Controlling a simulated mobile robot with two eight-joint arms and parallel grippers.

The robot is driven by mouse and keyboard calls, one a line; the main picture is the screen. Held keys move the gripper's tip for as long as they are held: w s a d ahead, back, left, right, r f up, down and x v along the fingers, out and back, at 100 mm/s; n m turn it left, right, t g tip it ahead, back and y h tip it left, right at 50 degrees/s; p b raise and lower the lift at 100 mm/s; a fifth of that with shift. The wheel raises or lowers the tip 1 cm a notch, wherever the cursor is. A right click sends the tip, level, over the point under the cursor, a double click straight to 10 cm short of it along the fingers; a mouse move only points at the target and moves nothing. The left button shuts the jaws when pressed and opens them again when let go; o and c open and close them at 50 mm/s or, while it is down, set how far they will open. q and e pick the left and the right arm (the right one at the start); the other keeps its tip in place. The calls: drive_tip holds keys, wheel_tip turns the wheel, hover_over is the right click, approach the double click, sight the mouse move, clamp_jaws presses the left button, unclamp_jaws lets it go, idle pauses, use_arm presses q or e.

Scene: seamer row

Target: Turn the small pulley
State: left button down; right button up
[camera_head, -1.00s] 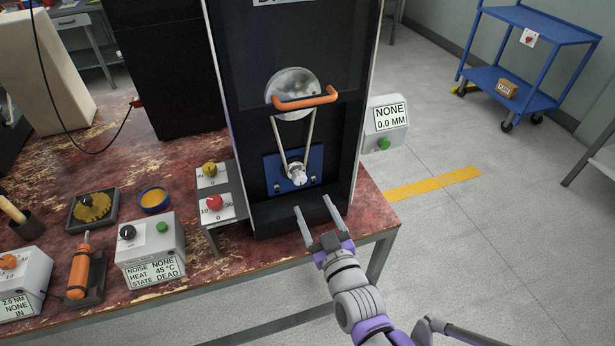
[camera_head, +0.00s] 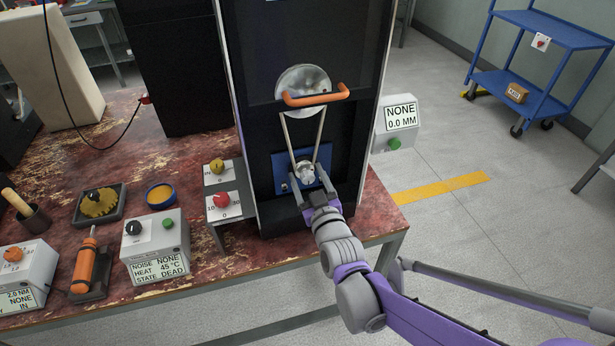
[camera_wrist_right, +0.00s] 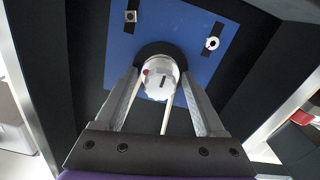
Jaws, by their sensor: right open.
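The small pulley (camera_head: 305,171) is a pale metal piece on a blue plate (camera_head: 281,160), low inside the black machine. A belt (camera_head: 320,128) runs up from it to a large metal pulley (camera_head: 303,82) behind an orange handle (camera_head: 330,97). My right gripper (camera_head: 309,182) is open in front of the small pulley. In the right wrist view, its fingers (camera_wrist_right: 158,92) lie on either side of the small pulley (camera_wrist_right: 158,77), which has a red dot; I cannot tell whether they touch it. My left gripper is not in view.
A two-knob panel (camera_head: 224,203) stands left of the machine. The grey display box (camera_head: 163,245) reads noise none, heat 45 °C, state dead. A second box (camera_head: 399,125) at the right reads none, 0.0 mm. The machine's side walls bound the space around my right gripper.

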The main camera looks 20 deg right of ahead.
drive_tip(key=c, duration=1.1)
drive_tip(key=m, duration=0.4)
drive_tip(key=shift+m, duration=0.4)
drive_tip(key=m+p, duration=0.1)
drive_tip(key=m, duration=0.4)
drive_tip(key=shift+m, duration=0.3)
drive_tip(key=m, duration=0.5)
drive_tip(key=shift+m, duration=2.3)
